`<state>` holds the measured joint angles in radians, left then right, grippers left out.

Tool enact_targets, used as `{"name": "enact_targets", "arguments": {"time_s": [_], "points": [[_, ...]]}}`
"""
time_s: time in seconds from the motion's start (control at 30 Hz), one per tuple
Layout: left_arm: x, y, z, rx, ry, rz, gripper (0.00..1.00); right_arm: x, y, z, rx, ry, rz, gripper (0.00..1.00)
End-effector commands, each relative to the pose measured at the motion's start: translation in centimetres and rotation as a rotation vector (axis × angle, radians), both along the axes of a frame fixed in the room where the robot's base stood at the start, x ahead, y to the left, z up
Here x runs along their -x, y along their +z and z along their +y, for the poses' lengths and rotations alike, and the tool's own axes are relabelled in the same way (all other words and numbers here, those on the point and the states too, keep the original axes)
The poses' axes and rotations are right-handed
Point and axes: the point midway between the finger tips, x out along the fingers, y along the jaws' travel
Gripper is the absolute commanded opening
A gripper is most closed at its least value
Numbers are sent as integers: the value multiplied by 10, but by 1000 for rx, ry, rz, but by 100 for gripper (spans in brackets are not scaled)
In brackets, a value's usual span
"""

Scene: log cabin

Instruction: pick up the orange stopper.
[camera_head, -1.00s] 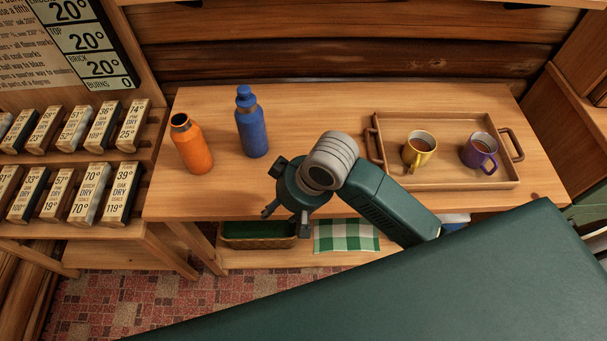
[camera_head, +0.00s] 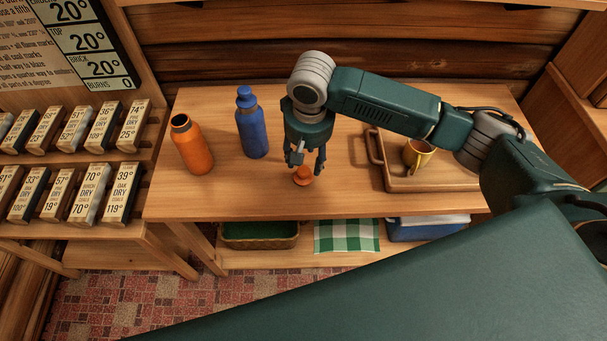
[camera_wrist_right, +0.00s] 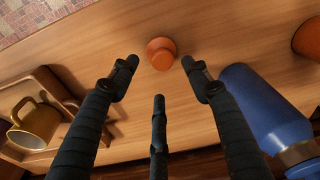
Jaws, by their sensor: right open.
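The orange stopper (camera_head: 303,176) sits on the wooden table near its front edge. It also shows in the right wrist view (camera_wrist_right: 161,54), top centre, just beyond the fingertips. My right gripper (camera_head: 306,166) points down above and close to the stopper, its fingers open and empty. In the right wrist view the fingers (camera_wrist_right: 160,75) are spread, with the stopper lined up between the two outer ones and bare wood around it. I cannot tell whether any finger touches it. My left gripper is not in view.
An orange bottle (camera_head: 191,146) without a stopper and a blue bottle (camera_head: 251,124) stand left of my gripper. A wooden tray (camera_head: 440,181) with a yellow mug (camera_head: 418,157) is at the right, partly behind my arm. Bare table (camera_head: 240,190) lies in front of the bottles.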

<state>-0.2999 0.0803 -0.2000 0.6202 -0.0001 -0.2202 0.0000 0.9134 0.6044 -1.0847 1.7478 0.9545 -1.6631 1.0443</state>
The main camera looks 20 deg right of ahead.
Motion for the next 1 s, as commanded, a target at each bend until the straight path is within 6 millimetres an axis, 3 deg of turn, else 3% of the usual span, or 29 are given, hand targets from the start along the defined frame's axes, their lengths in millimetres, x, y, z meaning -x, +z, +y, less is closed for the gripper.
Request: {"name": "enact_targets", "arguments": {"time_s": [0.4, 0.7, 0.9, 1.0], "points": [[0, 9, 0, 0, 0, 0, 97, -1, -49, 7, 0, 2, 0, 48], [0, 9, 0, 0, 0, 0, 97, -1, -55, 7, 0, 3, -2, 48], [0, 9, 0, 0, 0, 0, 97, -1, -55, 6, 0, 3, -2, 11], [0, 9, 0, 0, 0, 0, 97, -1, -55, 6, -1, 3, -1, 11]]}}
